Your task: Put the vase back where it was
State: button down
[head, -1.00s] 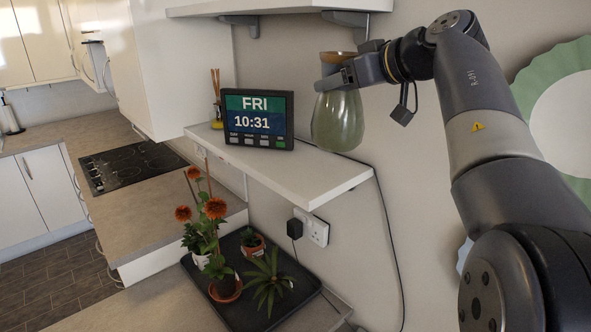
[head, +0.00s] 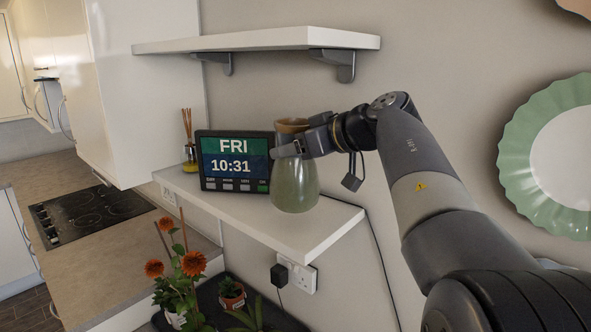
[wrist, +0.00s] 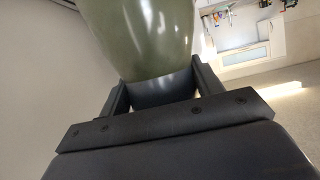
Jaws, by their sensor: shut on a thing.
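The green glazed vase (head: 295,188) with a brown rim is upright at the right part of the lower white shelf (head: 315,236), just right of the digital clock. Its base appears at shelf level, but I cannot tell whether it touches. My gripper (head: 288,148) comes from the right and is shut on the vase's neck, below the rim. In the wrist view the vase's green body (wrist: 140,38) fills the top centre, between the two fingers (wrist: 163,92).
The clock (head: 234,161) stands close to the vase's left, with a reed diffuser (head: 189,160) beyond it. An upper shelf (head: 255,40) hangs above. Potted plants (head: 190,275) stand below. The shelf's right end is clear. A green-rimmed plate (head: 545,155) hangs at right.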

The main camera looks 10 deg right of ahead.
aim_at(306, 165)
jog(key=shift+f, duration=2.1)
jog(key=shift+c, duration=1.8)
grip_release()
jog(key=shift+f, duration=0.15)
jog(key=shift+s+r, duration=0.1)
jog(key=shift+r, duration=0.15)
jog(key=b+v, duration=0.1)
jog(key=v, duration=1.1)
jog(key=shift+f, duration=0.15)
